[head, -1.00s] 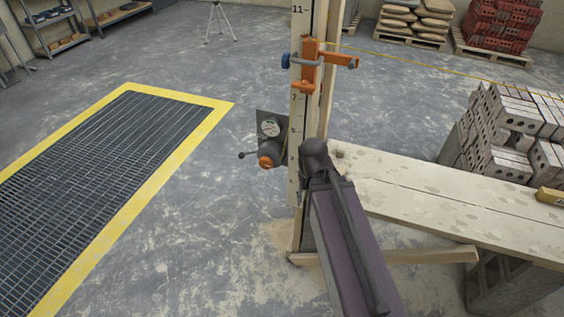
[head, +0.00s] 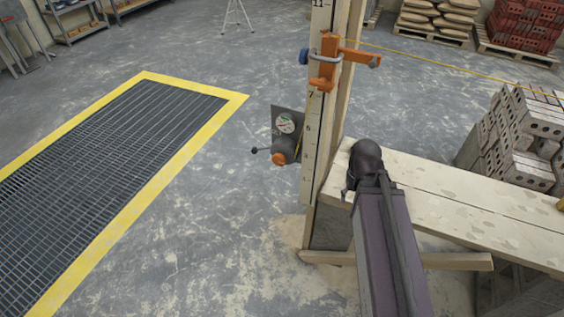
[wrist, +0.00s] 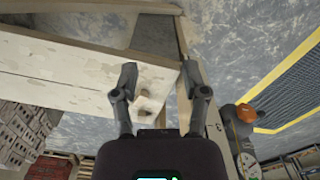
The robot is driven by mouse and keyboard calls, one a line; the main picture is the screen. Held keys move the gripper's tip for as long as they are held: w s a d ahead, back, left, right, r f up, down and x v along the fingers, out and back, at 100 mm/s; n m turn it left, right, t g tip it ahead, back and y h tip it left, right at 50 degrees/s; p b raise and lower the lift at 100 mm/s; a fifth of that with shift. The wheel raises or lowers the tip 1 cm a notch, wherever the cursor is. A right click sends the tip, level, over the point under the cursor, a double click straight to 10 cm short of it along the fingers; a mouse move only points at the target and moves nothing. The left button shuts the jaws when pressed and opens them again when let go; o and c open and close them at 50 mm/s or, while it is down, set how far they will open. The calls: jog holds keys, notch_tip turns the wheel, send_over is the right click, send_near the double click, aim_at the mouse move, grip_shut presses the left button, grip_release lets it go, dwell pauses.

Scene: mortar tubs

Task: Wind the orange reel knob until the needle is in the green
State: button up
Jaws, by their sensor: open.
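The orange reel knob (head: 279,158) sits on the front of a dark reel fixed to the left side of the wooden post. A round pale gauge (head: 286,122) is just above it; its needle is too small to read. In the wrist view the knob (wrist: 246,113) is right of the fingers and the gauge (wrist: 245,162) lies near the bottom edge. My gripper (wrist: 160,85) is open and empty, above the end of the plank and apart from the knob. In the head view my arm mostly hides the fingers, right of the post.
The marked wooden post (head: 318,130) stands between my gripper and the reel, with an orange clamp (head: 325,70) and a taut yellow line. The plank bench (head: 460,205) extends right. Grey blocks (head: 510,140) are stacked behind it. Open floor lies left, before the yellow-edged grating (head: 235,98).

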jog(key=o, duration=0.5)
jog(key=shift+w+f, duration=0.1)
jog(key=shift+f, duration=0.1)
jog(key=n+t+h+b, duration=0.6)
jog(key=n+t+b, duration=1.1)
jog(key=n+b, duration=1.35)
send_near(278, 163)
jog(key=v, duration=0.3)
jog(key=shift+a+r+b, duration=0.1)
jog(key=shift+a+b, duration=0.05)
jog(key=shift+b, duration=0.3)
jog(key=x, duration=1.3)
jog(key=shift+w+d, duration=0.25)
jog(key=shift+w, duration=0.1)
